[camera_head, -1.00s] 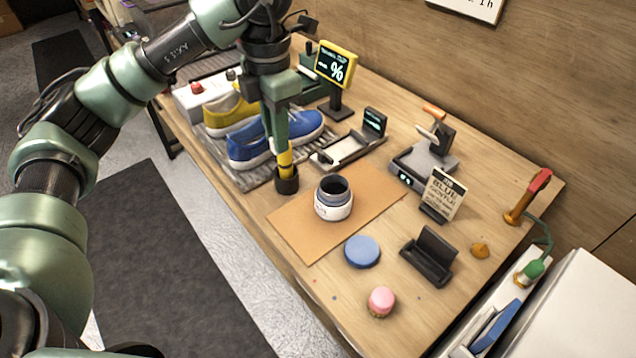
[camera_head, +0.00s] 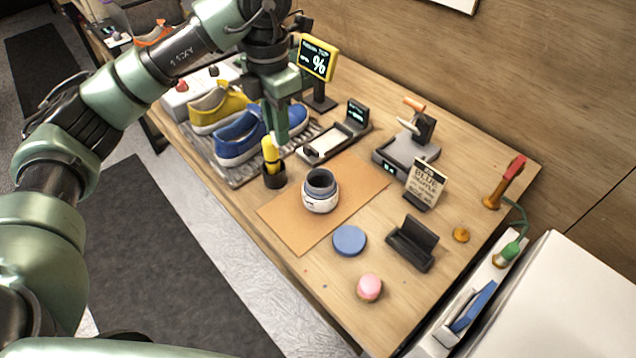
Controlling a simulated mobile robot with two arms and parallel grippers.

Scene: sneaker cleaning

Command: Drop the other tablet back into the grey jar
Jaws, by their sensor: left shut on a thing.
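The open jar (camera_head: 320,198) has a grey rim and neck, a pale lower part and a dark opening. It stands upright on a tan mat (camera_head: 292,225). My left gripper (camera_head: 281,136) is shut, pointing down, behind and to the left of the jar. I see no tablet clearly. My right gripper is not in view.
A blue disc (camera_head: 349,240) and a pink round thing (camera_head: 369,288) lie in front of the jar. A black stand (camera_head: 411,245), a sign card (camera_head: 426,182) and a grey scale-like device (camera_head: 404,155) are to its right. Shoes (camera_head: 240,140) sit on a rack behind left.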

